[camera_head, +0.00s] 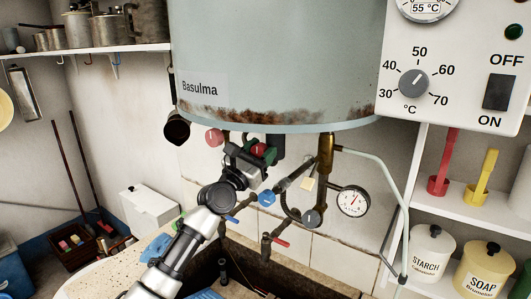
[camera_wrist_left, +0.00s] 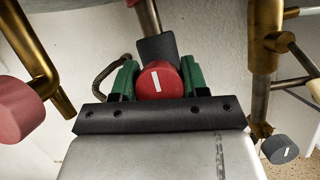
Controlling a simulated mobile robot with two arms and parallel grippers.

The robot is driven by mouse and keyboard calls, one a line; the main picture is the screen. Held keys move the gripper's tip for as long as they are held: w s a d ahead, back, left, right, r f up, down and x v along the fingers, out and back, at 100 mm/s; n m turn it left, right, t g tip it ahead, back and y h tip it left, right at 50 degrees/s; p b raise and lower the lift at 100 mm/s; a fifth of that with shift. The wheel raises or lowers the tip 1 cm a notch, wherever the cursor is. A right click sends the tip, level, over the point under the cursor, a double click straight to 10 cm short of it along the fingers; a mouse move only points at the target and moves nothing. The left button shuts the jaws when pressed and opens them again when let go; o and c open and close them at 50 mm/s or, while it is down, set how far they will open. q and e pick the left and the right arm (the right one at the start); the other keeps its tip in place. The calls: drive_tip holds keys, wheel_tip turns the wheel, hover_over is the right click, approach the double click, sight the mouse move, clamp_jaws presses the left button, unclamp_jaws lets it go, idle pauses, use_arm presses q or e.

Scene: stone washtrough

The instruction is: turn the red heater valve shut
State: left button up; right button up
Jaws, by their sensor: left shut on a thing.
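The red valve knob (camera_head: 259,150) sits under the water heater (camera_head: 275,65), mostly covered by my gripper in the head view. In the left wrist view the red knob (camera_wrist_left: 160,80) shows a white mark that runs nearly upright, tilted a little. My left gripper (camera_head: 256,157) has come from below, and its green fingers stand on both sides of the knob, shut on it. A second knob, paler pinkish red (camera_head: 214,137), is to the left and also shows in the left wrist view (camera_wrist_left: 20,108). My right gripper is not in view.
A blue knob (camera_head: 266,199), a grey knob (camera_head: 312,217) and a pressure gauge (camera_head: 352,201) sit close by on the pipes to the right. Taps with a blue lever (camera_head: 232,219) and a red lever (camera_head: 281,242) hang below. The stone trough (camera_head: 95,278) lies underneath.

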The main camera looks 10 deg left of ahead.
use_arm(q)
drive_tip(key=m+g+b, duration=0.1)
drive_tip(key=m+b, duration=0.1)
drive_tip(key=m+h+b, duration=0.1)
drive_tip(key=m+b, duration=0.1)
drive_tip(key=b, duration=0.1)
drive_tip(key=m+g+h+b, duration=0.1)
drive_tip(key=m+b, duration=0.2)
drive_tip(key=shift+f+g, duration=0.3)
drive_tip(key=shift+f, duration=0.05)
drive_tip(key=m+g+h+b, duration=0.1)
drive_tip(key=m, duration=0.1)
drive_tip(key=shift+r+m, duration=0.15)
drive_tip(key=shift+m, duration=0.15)
drive_tip(key=shift+r+m+g, duration=0.1)
drive_tip(key=shift+m+g, duration=0.3)
drive_tip(key=shift+m, duration=0.6)
drive_tip(key=m+g, duration=0.1)
drive_tip(key=m, duration=0.2)
drive_tip(key=m+g+p, duration=0.1)
drive_tip(key=m, duration=0.2)
drive_tip(key=shift+r+m+g, duration=0.1)
drive_tip(key=shift+m+g, duration=0.2)
drive_tip(key=shift+m+g+y+p, duration=0.35)
drive_tip(key=shift+m+p, duration=0.25)
drive_tip(key=shift+m, duration=0.6)
